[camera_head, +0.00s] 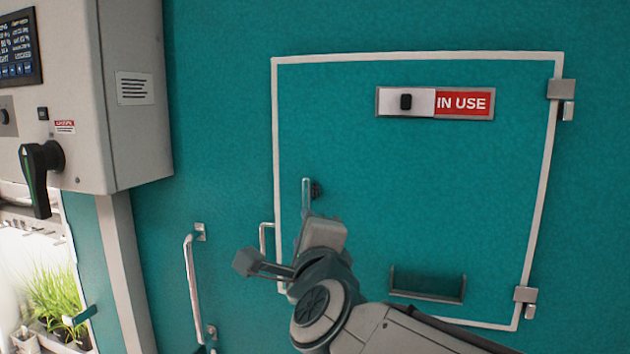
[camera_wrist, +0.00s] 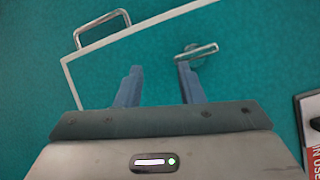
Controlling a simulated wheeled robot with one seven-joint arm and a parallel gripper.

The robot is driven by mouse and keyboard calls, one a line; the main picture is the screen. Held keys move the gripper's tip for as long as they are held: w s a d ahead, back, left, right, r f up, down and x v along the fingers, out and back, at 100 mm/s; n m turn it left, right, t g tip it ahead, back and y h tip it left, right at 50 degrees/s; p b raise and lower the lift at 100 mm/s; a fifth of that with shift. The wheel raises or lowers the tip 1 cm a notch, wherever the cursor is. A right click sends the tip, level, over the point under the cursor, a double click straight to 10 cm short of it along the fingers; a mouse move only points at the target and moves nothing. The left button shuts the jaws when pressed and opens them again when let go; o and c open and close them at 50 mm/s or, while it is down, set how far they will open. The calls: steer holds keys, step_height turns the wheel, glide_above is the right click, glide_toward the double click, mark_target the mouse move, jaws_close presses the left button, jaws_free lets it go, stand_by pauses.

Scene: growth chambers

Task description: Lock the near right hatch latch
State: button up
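The hatch (camera_head: 420,200) is a teal panel with a white outline in the wall, closed as far as I see. A silver bar latch (camera_head: 306,192) with a dark pivot sits just inside its left edge and stands upright in the head view. The latch also shows in the wrist view (camera_wrist: 204,52), near the tip of the right finger. My gripper (camera_wrist: 157,78) is open, its two blue-grey fingers apart with nothing between them. It is in front of the hatch's lower left part, below the latch in the head view. I cannot tell whether a finger touches the latch.
A red and white IN USE slider sign (camera_head: 435,103) is on the upper hatch. Hinges (camera_head: 562,90) line its right edge. A pull handle (camera_head: 193,285) and a control box (camera_head: 105,100) with a black rotary switch (camera_head: 40,178) are to the left. A recessed grip (camera_head: 428,285) is low on the hatch.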

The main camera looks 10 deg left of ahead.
steer(key=s+a+r+m+t+h+p, duration=0.1)
steer(key=s+a+r+m+t+h, duration=0.25)
steer(key=r+m, duration=0.6)
steer(key=m+g+h, duration=0.2)
steer(key=m+h, duration=0.3)
steer(key=m, duration=0.6)
glide_toward(305, 185)
steer(key=w+p, duration=0.1)
steer(key=w, duration=0.2)
steer(key=w+p, duration=0.2)
steer(key=w, duration=0.1)
steer(key=w+p, duration=0.2)
steer(key=w, duration=0.1)
steer(key=shift+w+d+r, duration=0.15)
steer(key=shift+w+d, duration=0.1)
steer(key=shift+d, duration=0.15)
jaws_close()
